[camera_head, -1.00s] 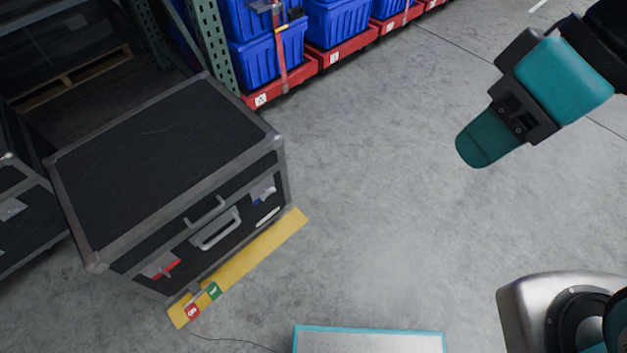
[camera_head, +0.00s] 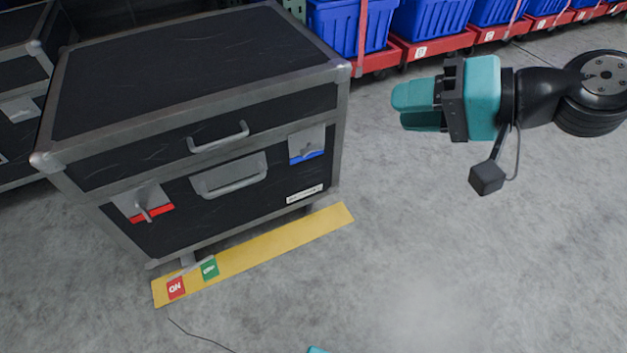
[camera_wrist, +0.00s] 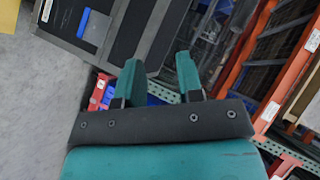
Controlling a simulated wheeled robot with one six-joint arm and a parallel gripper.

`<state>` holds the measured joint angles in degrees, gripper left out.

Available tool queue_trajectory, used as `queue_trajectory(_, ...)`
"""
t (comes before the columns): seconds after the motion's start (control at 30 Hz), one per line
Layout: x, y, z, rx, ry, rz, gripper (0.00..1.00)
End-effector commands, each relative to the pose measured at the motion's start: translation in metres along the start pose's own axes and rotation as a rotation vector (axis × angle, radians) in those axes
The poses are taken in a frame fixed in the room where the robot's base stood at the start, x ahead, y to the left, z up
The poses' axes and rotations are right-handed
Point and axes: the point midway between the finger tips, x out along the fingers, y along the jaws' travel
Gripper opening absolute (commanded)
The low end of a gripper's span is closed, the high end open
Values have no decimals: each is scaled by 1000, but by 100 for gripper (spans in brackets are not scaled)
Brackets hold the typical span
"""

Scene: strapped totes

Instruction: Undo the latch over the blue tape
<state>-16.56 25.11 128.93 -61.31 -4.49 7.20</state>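The black flight case (camera_head: 200,70) with grey edges stands on the floor at the left in the head view. Its right latch (camera_head: 307,141) is a metal plate with blue tape (camera_head: 307,158) under it. The blue tape also shows in the wrist view (camera_wrist: 91,27), at upper left. The left latch (camera_head: 145,203) has red tape (camera_head: 152,213) under it. My gripper (camera_head: 396,107) is to the right of the case, apart from it. In the wrist view its two teal fingers (camera_wrist: 160,82) stand apart with nothing between them.
A yellow floor strip (camera_head: 260,249) with a red and a green label lies before the case. Blue totes (camera_head: 350,25) on red bases (camera_head: 435,46) line the back. Another dark case (camera_head: 18,100) stands at far left. Grey floor between my gripper and the case is clear.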

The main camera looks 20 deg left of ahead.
Motion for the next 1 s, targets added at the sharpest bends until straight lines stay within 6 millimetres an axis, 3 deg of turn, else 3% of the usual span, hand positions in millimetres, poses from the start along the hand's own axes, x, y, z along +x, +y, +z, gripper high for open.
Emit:
queue_trajectory(0.03,26,44,10,37,25,-33,34)
queue_trajectory(0.3,100,164,16,247,200,-214,34)
queue_trajectory(0.5,133,236,20,388,309,-301,34)
queue_trajectory(0.7,144,264,20,457,363,-337,34)
queue_trajectory(1.0,152,255,9,466,368,-341,34)
